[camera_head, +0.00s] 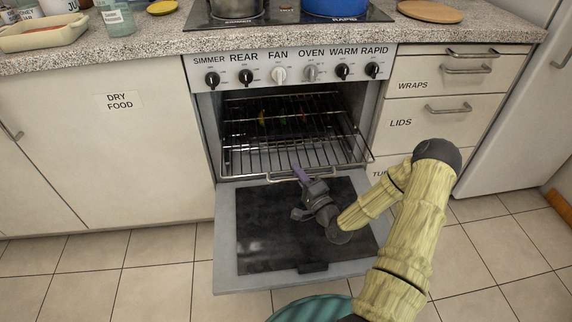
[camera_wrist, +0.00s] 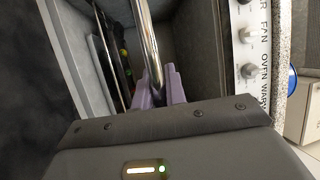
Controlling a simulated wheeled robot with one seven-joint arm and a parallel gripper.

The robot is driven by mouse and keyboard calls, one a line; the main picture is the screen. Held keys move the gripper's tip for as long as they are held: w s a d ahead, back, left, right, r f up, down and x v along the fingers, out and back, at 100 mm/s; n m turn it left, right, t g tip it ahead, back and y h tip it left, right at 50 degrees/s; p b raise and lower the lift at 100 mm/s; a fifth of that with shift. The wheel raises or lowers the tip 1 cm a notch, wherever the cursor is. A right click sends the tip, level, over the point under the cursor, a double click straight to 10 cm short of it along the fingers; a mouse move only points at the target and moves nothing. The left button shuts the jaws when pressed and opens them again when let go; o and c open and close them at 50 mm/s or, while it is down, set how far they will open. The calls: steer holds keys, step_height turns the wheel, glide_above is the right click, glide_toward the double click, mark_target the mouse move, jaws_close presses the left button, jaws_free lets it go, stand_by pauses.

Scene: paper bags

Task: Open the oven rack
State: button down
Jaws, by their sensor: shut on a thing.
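The oven rack (camera_head: 250,158) is a metal wire grid that sticks out of the open oven, over the lowered oven door (camera_head: 262,240). My gripper (camera_head: 301,174) is at the rack's front edge, above the door. In the wrist view, its purple fingers (camera_wrist: 160,88) are closed around a shiny metal bar of the rack (camera_wrist: 148,45). The exact contact is partly hidden by the fingers. Some small coloured items (camera_head: 262,118) show dimly at the back of the oven.
A row of knobs (camera_head: 279,74) runs above the oven opening. Drawers with bar handles (camera_head: 448,109) stand to the right, and a dry food cabinet (camera_head: 120,150) to the left. A teal round object (camera_head: 310,309) is on the floor in front of the door.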

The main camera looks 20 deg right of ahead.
steer(key=shift+s, duration=0.6)
steer(key=c, duration=1.5)
jaws_free()
steer(key=shift+o, duration=0.2)
steer(key=p+v, duration=0.3)
steer(key=v, duration=1.4)
steer(key=shift+p, duration=0.3)
steer(key=shift+s+d, duration=0.1)
steer(key=shift+s, duration=0.15)
